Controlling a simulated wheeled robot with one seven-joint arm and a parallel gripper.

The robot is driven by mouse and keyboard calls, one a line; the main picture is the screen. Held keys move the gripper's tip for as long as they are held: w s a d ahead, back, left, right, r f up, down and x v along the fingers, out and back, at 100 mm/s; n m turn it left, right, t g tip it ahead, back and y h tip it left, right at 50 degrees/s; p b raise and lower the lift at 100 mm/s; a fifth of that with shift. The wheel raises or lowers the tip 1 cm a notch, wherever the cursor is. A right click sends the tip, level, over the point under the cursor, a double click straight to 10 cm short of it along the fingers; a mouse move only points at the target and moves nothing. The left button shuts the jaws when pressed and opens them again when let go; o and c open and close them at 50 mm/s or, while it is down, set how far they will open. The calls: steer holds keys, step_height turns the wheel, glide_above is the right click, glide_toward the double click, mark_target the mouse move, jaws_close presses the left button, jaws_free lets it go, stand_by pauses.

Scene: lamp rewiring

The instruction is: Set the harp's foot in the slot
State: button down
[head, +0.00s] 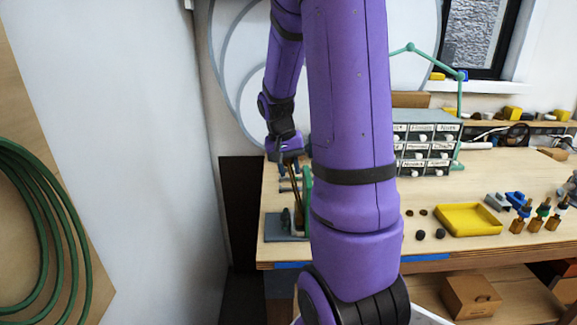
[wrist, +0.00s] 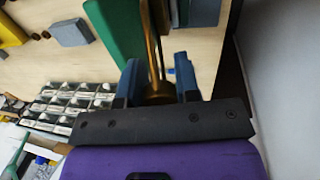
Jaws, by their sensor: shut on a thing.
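My gripper (head: 289,157) is at the left part of the workbench, pointing down, partly beside my own arm. In the wrist view its two blue fingers (wrist: 157,75) are shut on the harp (wrist: 153,42), a thin brass frame. The harp also shows in the head view as thin brown rods (head: 296,190) hanging below the gripper. Its lower end is close to a grey-blue base (head: 285,227) and a green upright piece (head: 307,190). I cannot tell whether the foot touches anything. The slot cannot be made out in either view.
A yellow tray (head: 470,219) lies on the bench (head: 420,263), right of my arm, with small dark knobs and several colored-handled tools nearby. A labelled drawer cabinet (head: 427,150) stands behind. In the wrist view the green piece (wrist: 116,28) is close beside the harp.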

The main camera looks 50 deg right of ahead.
steer(key=shift+f, duration=1.5)
stand_by(0.8)
steer(key=c, duration=0.8)
jaws_free()
steer(key=shift+o, duration=0.2)
step_height(320, 180, up, 10)
steer(key=w+a, duration=0.1)
steer(key=shift+w+a+r, duration=0.15)
steer(key=shift+w+r, duration=0.1)
step_height(320, 180, up, 9)
steer(key=shift+w+a, duration=0.35)
steer(key=shift+w, duration=0.05)
stand_by(0.4)
